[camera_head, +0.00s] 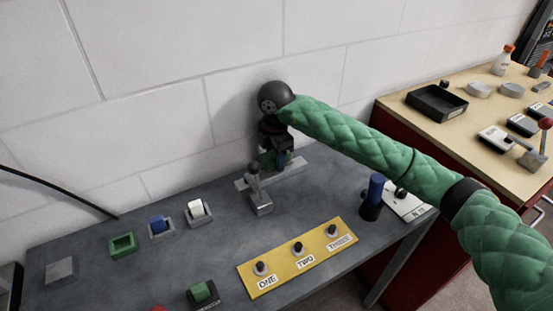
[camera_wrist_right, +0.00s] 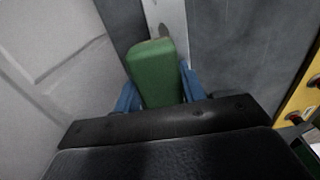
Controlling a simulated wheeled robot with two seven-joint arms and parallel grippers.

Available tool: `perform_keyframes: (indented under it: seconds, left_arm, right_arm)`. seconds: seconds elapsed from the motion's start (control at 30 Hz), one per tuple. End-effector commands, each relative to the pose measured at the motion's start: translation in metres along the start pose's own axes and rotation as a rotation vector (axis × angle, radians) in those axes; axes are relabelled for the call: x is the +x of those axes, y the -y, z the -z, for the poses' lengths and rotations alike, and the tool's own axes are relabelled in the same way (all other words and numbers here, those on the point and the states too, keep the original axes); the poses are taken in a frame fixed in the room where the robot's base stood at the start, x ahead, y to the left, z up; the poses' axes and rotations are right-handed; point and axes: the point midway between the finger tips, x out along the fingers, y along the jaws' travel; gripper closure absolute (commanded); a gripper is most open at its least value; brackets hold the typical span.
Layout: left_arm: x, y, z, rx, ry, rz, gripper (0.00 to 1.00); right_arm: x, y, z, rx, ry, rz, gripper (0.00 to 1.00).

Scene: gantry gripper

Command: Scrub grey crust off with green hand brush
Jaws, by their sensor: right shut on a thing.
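My right gripper (camera_head: 279,160) is at the back of the grey bench, close to the wall, pointing down. In the right wrist view its two blue fingers (camera_wrist_right: 158,90) are shut on the green hand brush (camera_wrist_right: 155,72), one on each side. In the head view the brush (camera_head: 266,160) is mostly hidden by the gripper and a grey lever. Below it lies a pale grey plate (camera_head: 292,174), also seen beyond the brush in the wrist view (camera_wrist_right: 172,12). I cannot make out the grey crust for certain. My left gripper is not in view.
A grey lever (camera_head: 258,195) stands just in front of the plate. A yellow panel (camera_head: 280,277) with labelled knobs lies nearer. A blue-topped post (camera_head: 374,190) stands right. Small green, blue and white blocks sit at left. The wall is close behind.

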Motion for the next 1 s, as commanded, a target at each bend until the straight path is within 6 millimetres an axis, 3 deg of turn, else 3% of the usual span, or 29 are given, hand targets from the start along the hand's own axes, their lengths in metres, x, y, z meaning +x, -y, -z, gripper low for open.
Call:
perform_keyframes:
  seconds: [0.17,0.8,1.0]
  left_arm:
    - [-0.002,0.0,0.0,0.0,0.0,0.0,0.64]
    - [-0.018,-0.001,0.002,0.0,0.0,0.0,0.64]
    - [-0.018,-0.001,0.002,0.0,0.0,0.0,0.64]
  right_arm:
    - [-0.004,0.0,-0.002,0.004,0.002,0.003,0.88]
    - [-0.059,-0.001,-0.002,0.003,0.001,-0.004,0.88]
    - [-0.062,-0.001,-0.002,0.003,0.001,-0.003,0.88]
